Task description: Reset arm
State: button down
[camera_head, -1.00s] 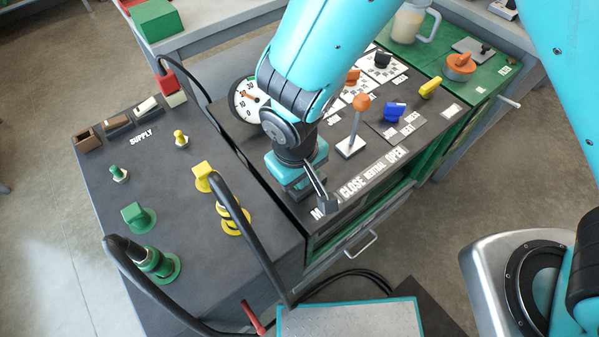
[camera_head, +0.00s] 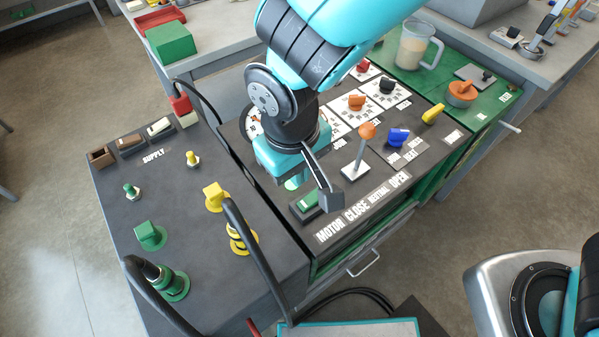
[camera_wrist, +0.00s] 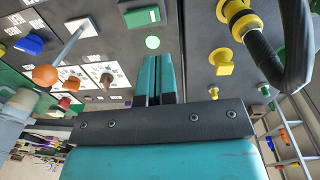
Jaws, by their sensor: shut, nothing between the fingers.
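My gripper is at the end of my teal arm, over the left part of the dark control panel (camera_head: 342,220). In the wrist view, its two teal fingers (camera_wrist: 160,62) are together with nothing between them. In the head view the fingers are mostly hidden behind my wrist. Just beyond the fingertips in the wrist view are a lit green lamp (camera_wrist: 152,42) and a green rocker switch (camera_wrist: 142,16). The same rocker switch (camera_head: 308,202) shows in the head view, beside the MOTOR label. The gripper appears clear of the panel.
An orange-knobbed lever (camera_head: 367,131) stands up right of my gripper, near blue (camera_head: 398,137) and yellow (camera_head: 433,114) knobs. The supply box (camera_head: 130,205) at left carries green and yellow connectors and thick black hoses. A clear jug (camera_head: 411,45) stands at the back.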

jog(key=s+d+r+y, duration=0.2)
jog(key=s+d+r, duration=0.1)
jog(key=d+r, duration=0.4)
jog(key=s+d+r+y, duration=0.2)
jog(key=s+d+r, duration=0.1)
jog(key=d+r, duration=0.5)
jog(key=shift+s+r+g+y, duration=0.25)
jog(key=shift+r+g+y, duration=0.05)
jog(key=shift+r+y, duration=0.1)
jog(key=shift+a, duration=0.2)
